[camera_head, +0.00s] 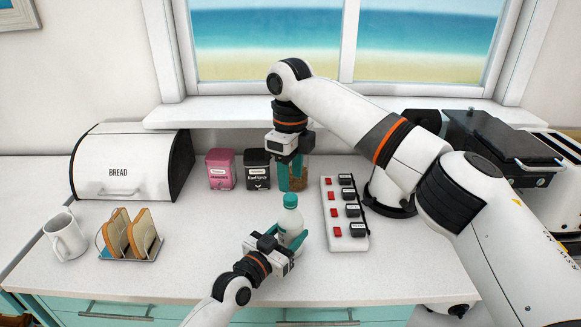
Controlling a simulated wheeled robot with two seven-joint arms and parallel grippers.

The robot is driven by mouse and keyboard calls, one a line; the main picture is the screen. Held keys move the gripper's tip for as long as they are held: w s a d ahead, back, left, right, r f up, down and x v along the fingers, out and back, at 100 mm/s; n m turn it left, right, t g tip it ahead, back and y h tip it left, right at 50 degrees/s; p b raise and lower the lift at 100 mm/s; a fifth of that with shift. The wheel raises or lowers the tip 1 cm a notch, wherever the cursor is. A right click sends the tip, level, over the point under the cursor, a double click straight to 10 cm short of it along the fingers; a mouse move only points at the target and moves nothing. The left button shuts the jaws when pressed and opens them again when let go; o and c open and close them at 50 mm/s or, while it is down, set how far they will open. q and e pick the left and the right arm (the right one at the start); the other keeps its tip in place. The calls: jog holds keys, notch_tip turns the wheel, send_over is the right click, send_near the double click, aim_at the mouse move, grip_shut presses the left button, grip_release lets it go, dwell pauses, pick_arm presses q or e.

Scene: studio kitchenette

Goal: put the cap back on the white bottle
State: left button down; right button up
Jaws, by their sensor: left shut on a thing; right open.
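The white bottle (290,221) stands upright near the front of the counter. A teal cap (291,200) sits on top of its neck; I cannot tell whether it is fully tight. My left gripper (286,243) comes in from below and is shut on the bottle's lower body, hiding part of it. My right gripper (296,163) points down, open, above and a little behind the cap in the picture, apart from it. Its fingers overlap a jar behind them.
The jar with brown contents (293,184) stands behind the bottle, beside black (257,172) and pink (220,172) tins. A white switch strip (346,240) lies right of the bottle. A toast rack (130,255), mug (65,238) and bread bin (125,168) are left.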

jog(key=n, duration=0.7)
jog(key=shift+r+n, duration=0.2)
jog(key=shift+n, duration=0.1)
jog(key=n, duration=0.4)
jog(key=shift+r, duration=0.1)
jog(key=n, duration=0.4)
jog(key=shift+r+n, duration=0.1)
jog(key=shift+n, duration=0.2)
jog(key=n, duration=0.6)
jog(key=shift+r, duration=0.15)
jog(key=n, duration=0.4)
jog(key=shift+r+n, duration=0.15)
jog(key=shift+n, duration=0.25)
jog(key=n, duration=0.4)
jog(key=shift+r, duration=0.1)
jog(key=n, duration=0.7)
jog(key=shift+r, duration=0.15)
jog(key=n, duration=0.4)
jog(key=shift+r, duration=0.1)
jog(key=n, duration=0.4)
jog(key=shift+r+n, duration=0.15)
jog(key=shift+n, duration=0.15)
jog(key=n, duration=0.6)
jog(key=shift+r, duration=0.15)
jog(key=n, duration=0.7)
jog(key=shift+r, duration=0.15)
